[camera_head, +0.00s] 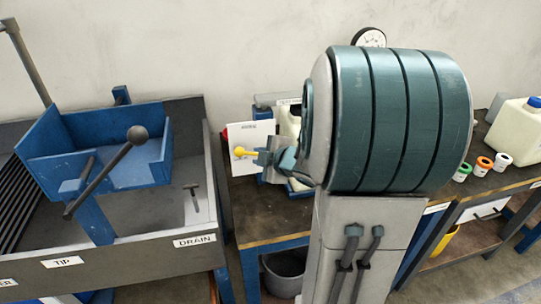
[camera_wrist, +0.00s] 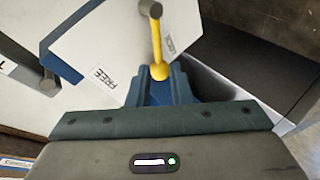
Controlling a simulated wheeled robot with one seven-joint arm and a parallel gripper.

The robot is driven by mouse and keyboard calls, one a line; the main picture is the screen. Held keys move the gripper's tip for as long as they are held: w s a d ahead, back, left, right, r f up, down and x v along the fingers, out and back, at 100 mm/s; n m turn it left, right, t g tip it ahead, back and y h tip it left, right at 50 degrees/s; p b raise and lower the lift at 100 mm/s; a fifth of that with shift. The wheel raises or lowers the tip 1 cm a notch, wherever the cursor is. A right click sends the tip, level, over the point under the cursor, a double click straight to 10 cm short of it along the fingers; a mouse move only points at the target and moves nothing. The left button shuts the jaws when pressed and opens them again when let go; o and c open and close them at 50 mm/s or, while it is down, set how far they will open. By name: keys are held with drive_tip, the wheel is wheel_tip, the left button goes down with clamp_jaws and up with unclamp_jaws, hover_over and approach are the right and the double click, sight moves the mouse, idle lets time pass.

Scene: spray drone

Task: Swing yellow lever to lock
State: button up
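The yellow lever (camera_wrist: 156,40) runs down from its pivot at the top of the wrist view to a round knob between my fingertips. It lies beside the LOCK label (camera_wrist: 169,44), with the FREE label (camera_wrist: 104,77) to its left. My gripper (camera_wrist: 161,76) has its fingers close together on both sides of the knob and appears shut on it. In the head view my gripper (camera_head: 268,158) is at the yellow lever (camera_head: 243,152), in front of a white panel (camera_head: 248,133). My arm hides part of this area.
A grey drain trough (camera_head: 150,255) with a blue tipping box (camera_head: 135,173) and black-knobbed lever (camera_head: 115,160) stands left. The bench (camera_head: 255,215) holds a white jug (camera_head: 515,130) and several small coloured-lid pots (camera_head: 483,166) at right. A dark bucket (camera_head: 285,275) sits below.

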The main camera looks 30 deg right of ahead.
drive_tip(key=shift+p+v, duration=0.45)
drive_tip(key=shift+v, duration=2.2)
drive_tip(key=s+a+r+m+g+h+p, duration=0.2)
drive_tip(key=s+a+m+g+p, duration=0.1)
drive_tip(key=s+a+m+g, duration=0.6)
drive_tip(key=s+a+m, duration=0.3)
drive_tip(key=s+m, duration=0.2)
drive_tip(key=s, duration=0.1)
drive_tip(key=shift+s+a+r+m+g, duration=0.2)
drive_tip(key=shift+s+r+m+g, duration=0.1)
drive_tip(key=shift+s, duration=0.05)
